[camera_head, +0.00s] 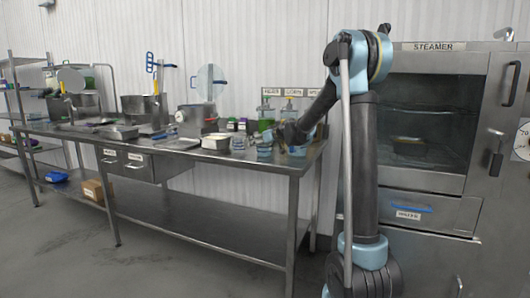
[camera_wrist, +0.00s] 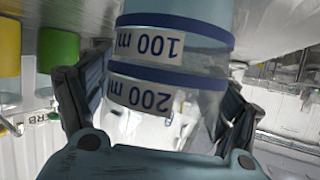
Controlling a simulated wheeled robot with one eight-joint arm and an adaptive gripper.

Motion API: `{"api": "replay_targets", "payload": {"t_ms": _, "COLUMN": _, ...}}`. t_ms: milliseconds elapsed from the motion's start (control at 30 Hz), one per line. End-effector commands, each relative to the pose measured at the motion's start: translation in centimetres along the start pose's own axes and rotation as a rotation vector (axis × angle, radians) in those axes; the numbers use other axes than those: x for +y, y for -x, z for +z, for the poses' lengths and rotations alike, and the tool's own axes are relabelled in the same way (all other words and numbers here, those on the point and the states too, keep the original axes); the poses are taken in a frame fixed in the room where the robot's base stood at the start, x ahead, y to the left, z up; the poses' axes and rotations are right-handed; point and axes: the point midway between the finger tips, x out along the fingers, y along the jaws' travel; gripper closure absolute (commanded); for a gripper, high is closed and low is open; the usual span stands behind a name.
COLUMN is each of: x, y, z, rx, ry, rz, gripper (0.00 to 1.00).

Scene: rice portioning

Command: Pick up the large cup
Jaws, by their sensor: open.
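In the wrist view, clear cup walls with blue bands stand between the two dark fingers of my gripper (camera_wrist: 155,108). One label reads 200 ml on the nearer cup part (camera_wrist: 150,125), and another reads 100 ml on the part above it in the picture (camera_wrist: 190,50). I cannot tell if these are two cups or one, nor if the fingers touch the wall. In the head view my gripper (camera_head: 291,134) is low over the right end of the table, by a clear bluish cup (camera_head: 298,151) that it partly hides. The fingers are apart.
Other clear cups (camera_head: 264,151) and (camera_head: 238,144) stand just left on the steel table (camera_head: 170,144). A metal tray (camera_head: 201,157) lies near its front edge. Bottles with green and yellow parts (camera_head: 266,124) stand behind. The steamer (camera_head: 424,110) is at right.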

Motion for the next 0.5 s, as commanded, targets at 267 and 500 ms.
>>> {"api": "replay_targets", "payload": {"t_ms": 267, "x": 0.01, "y": 0.03, "z": 0.0, "rx": 0.0, "ry": 0.0, "rz": 0.0, "gripper": 0.47}}
{"api": "replay_targets", "payload": {"t_ms": 500, "x": 0.02, "y": 0.04, "z": 0.01, "rx": 0.0, "ry": 0.0, "rz": 0.0, "gripper": 0.7}}
